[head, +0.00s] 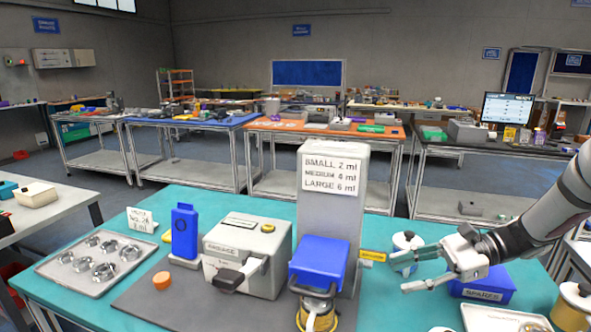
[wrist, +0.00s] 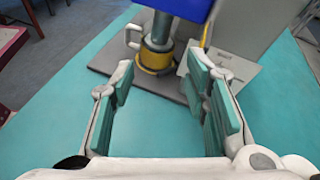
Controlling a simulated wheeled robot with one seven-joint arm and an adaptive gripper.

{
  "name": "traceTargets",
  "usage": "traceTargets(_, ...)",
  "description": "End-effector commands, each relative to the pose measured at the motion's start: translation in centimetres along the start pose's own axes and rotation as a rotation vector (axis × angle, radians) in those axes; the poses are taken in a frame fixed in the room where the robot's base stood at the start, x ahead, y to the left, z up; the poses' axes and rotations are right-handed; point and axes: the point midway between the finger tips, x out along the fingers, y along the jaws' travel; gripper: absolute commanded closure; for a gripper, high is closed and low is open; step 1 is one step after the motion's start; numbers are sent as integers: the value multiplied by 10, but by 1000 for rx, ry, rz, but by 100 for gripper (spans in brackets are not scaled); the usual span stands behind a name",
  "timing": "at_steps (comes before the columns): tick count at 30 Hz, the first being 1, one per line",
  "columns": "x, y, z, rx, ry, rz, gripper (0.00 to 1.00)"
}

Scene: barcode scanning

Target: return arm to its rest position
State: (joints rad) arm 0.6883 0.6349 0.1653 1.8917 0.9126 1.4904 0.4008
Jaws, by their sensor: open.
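My gripper (head: 420,271) hangs over the right part of the teal table (head: 190,199) in the head view, reaching in from the right. Its jaws, with teal finger pads, are open and empty. In the wrist view the open fingers (wrist: 160,92) have bare teal table between them. Beyond the fingertips stands a machine with a blue head (wrist: 180,8) and a yellow-ringed cup (wrist: 155,58) on a dark base. The same blue-headed machine (head: 318,258) shows in the head view to the left of my gripper, apart from it.
A blue spares box (head: 482,290) and a white-lidded jar (head: 407,241) are close to my gripper. A metal tray (head: 505,319) and a gold canister (head: 573,308) are at the front right. A grey package machine (head: 247,250) and a tray of metal rings (head: 65,277) stand left.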

Motion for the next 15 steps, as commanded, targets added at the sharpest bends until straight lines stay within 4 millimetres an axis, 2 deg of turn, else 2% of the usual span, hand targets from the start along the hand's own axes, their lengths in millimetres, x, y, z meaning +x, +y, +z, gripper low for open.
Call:
traceTargets(1, 7, 8, 14, -48, 51, 44, 58)
traceTargets(6, 22, 38, 48, -207, 216, 184, 58)
traceTargets(15, 31, 96, 94, -515, 485, 408, 58)
